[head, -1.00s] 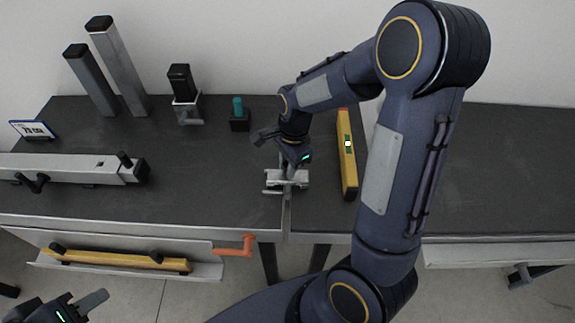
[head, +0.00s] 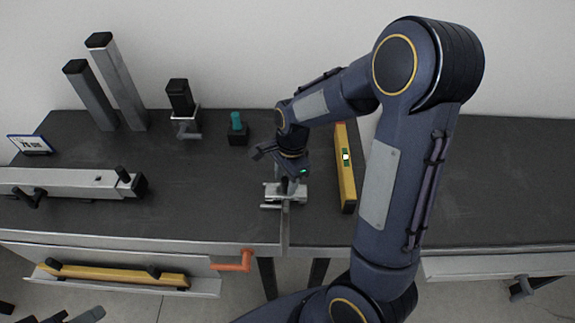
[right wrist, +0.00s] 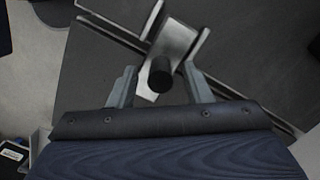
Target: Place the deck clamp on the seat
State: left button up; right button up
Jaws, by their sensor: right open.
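A grey metal clamp-like bracket (head: 271,195), which I take for the deck clamp, is at the front of the dark bench, by a metal strip. In the right wrist view its U-shaped metal body (right wrist: 180,38) and black round knob (right wrist: 160,78) show. My right gripper (head: 288,182) is directly over it. Its two fingers (right wrist: 160,72) are open, one on each side of the knob, with gaps visible. I cannot tell for sure which part is the seat. A bracket holding a black-topped post (head: 187,125) stands at the back. My left gripper (head: 85,314) is mostly cut off at the bottom left.
A yellow level (head: 346,175) lies right of the right gripper. A teal-topped black block (head: 237,130), two tall grey posts (head: 120,85), and a long grey beam (head: 65,181) are to the left. An orange crank (head: 235,262) sticks out below the front edge. The bench's right side is clear.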

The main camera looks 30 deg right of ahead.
notch_tip(320, 180, up, 11)
jog(key=d, duration=0.1)
pick_arm(q)
jog(key=shift+r+p, duration=0.45)
pick_arm(e)
jog(key=s+a+r+n+t+y, duration=0.1)
jog(key=s+a+r+n+t, duration=0.1)
jog(key=s+n, duration=0.6)
jog(key=s+a+r+n+t+y, duration=0.1)
jog(key=s+a+n+t, duration=0.2)
jog(key=s+n, duration=0.5)
jog(key=shift+s+r+t, duration=0.3)
jog(key=shift+s+r, duration=0.05)
jog(key=shift+s, duration=0.15)
pick_arm(q)
jog(key=shift+s, duration=0.1)
pick_arm(e)
jog(key=shift+s, duration=0.1)
